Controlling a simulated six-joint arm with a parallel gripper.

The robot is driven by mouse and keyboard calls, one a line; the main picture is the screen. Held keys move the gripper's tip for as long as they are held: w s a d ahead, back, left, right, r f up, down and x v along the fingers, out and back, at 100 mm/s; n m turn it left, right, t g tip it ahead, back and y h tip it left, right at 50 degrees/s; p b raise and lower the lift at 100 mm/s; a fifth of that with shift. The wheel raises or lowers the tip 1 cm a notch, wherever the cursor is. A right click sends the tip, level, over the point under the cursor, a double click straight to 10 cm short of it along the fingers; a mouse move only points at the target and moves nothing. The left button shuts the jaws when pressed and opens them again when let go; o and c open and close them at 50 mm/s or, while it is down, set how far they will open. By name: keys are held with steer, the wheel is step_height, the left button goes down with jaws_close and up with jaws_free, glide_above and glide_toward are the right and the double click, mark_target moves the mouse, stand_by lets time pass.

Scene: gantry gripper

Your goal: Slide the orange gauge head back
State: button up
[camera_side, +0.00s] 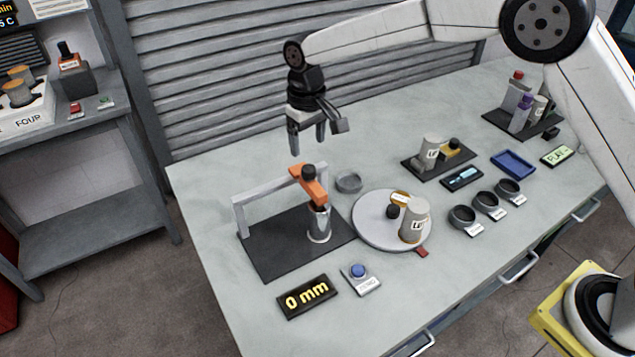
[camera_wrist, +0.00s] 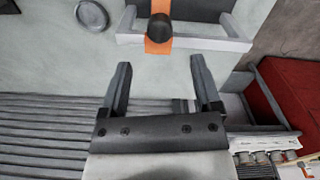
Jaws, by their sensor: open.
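A metal cup (camera_side: 318,224) stands under the head on the dark base mat (camera_side: 275,250). My gripper (camera_side: 307,147) is open and empty, above and behind the gauge head, clear of it. In the wrist view, the orange head (camera_wrist: 159,30) and its knob lie beyond the fingertips of my gripper (camera_wrist: 160,62), apart from them.
A display reading "0 mm" (camera_side: 307,297) and a blue button (camera_side: 358,271) lie in front. A round turntable (camera_side: 372,233) with a labelled canister (camera_side: 414,220) stands right of the gantry. A small grey dish (camera_side: 348,183) sits behind. The table's back left is clear.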

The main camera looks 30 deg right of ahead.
mark_target(308, 168)
steer(key=shift+f, duration=3.4)
jaws_close()
